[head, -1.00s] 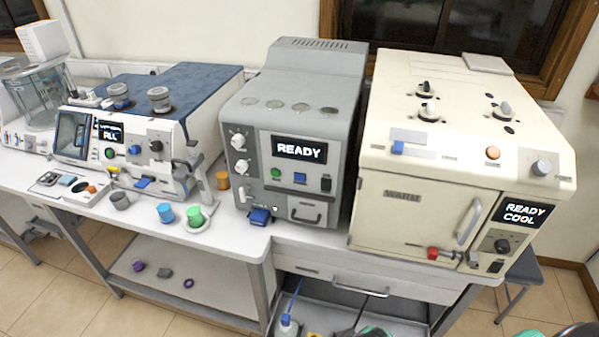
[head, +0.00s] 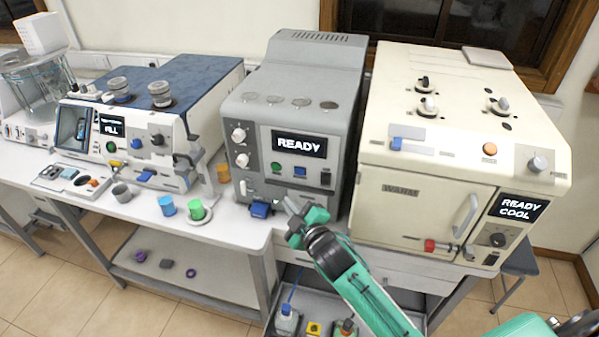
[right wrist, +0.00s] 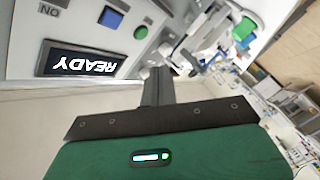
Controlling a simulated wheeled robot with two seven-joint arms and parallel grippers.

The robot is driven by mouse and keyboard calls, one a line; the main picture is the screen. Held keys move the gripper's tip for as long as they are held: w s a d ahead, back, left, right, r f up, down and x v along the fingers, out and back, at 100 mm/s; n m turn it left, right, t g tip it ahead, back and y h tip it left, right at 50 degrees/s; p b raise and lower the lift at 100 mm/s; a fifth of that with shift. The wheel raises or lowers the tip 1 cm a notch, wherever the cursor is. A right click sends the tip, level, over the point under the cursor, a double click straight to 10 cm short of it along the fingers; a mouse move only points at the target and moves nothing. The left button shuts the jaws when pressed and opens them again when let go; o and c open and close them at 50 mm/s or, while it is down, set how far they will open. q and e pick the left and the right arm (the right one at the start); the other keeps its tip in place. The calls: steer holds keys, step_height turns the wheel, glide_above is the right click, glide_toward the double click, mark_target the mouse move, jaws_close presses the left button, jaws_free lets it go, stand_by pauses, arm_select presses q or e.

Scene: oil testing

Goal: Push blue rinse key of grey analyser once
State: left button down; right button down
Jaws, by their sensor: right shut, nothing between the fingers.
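The grey analyser (head: 262,110) stands mid-counter, its display (head: 299,144) reading READY. Its blue key (head: 300,171) sits on the front panel below the display, right of a round green key (head: 276,167). In the right wrist view the blue key (right wrist: 110,17) shows at upper left, close to the tilted READY display (right wrist: 88,63). My right gripper (head: 287,208) is shut and empty, in front of the analyser's lower front, below the blue key and apart from it. The fingers also show in the right wrist view (right wrist: 157,75). My left gripper is out of view.
A cream oven-like machine (head: 450,115) stands to the right. A blue-topped white instrument (head: 195,90) stands to the left. A blue block (head: 260,209) juts from the analyser's lower front. Blue (head: 166,205) and green (head: 196,209) cups stand on the counter at left.

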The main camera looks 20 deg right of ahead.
mark_target(295, 172)
steer(key=shift+w+d, duration=0.1)
steer(key=shift+w, duration=0.05)
steer(key=shift+w+d+b, duration=0.25)
steer(key=shift+w+d, duration=0.55)
steer(key=shift+w, duration=0.4)
steer(key=shift+w+d+b, duration=0.2)
steer(key=shift+w+d, duration=0.6)
steer(key=shift+w, duration=0.35)
steer(key=shift+w+d+b, duration=0.25)
steer(key=shift+w+d, duration=0.55)
steer(key=shift+w, duration=0.4)
steer(key=shift+w+d, duration=0.2)
steer(key=shift+w, duration=0.15)
steer(key=shift+w+d, duration=0.25)
steer(key=shift+w, duration=0.05)
stand_by(0.4)
steer(key=shift+s+a+p, duration=0.4)
steer(key=shift+s+a, duration=0.1)
steer(key=shift+s, duration=0.2)
